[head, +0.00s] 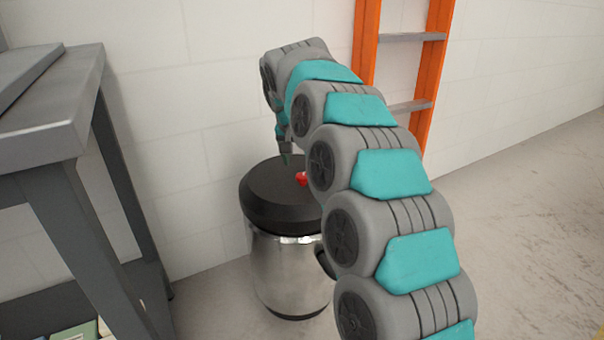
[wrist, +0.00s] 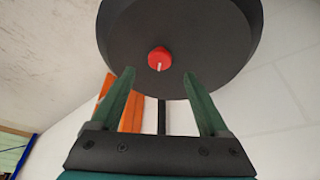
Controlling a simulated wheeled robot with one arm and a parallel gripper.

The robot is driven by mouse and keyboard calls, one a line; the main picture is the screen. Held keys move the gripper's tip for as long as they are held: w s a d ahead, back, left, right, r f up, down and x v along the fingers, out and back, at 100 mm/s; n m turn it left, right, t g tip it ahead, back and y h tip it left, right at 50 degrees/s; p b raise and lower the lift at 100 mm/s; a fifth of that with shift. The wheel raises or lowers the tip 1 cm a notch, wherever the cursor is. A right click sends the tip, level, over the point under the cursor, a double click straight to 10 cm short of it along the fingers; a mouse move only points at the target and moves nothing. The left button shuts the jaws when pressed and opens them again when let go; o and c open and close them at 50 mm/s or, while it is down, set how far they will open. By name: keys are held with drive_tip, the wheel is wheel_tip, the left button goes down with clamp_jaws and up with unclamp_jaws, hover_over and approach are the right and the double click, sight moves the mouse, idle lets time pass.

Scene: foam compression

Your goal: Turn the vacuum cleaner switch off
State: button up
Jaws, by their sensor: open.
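The vacuum cleaner (head: 285,270) stands on the floor against the white wall, a shiny metal drum with a black lid (head: 268,190). Its red switch (head: 301,179) is a small round knob on the lid, partly hidden by my arm in the head view. In the wrist view the red switch (wrist: 158,59) shows a short white mark on its lower part, with the black lid around it. My gripper (wrist: 160,82) is open and empty, its two green fingers apart, with the switch appearing just beyond and between the fingertips. In the head view my gripper (head: 285,160) is above the lid, left of the switch.
A grey workbench (head: 60,130) stands at the left, with a lower shelf holding boxes. An orange ladder (head: 367,40) leans at the wall behind my arm. The concrete floor at the right (head: 540,200) is clear.

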sight(303, 175)
drive_tip(key=x, duration=0.5)
drive_tip(key=shift+f, duration=0.3)
clamp_jaws()
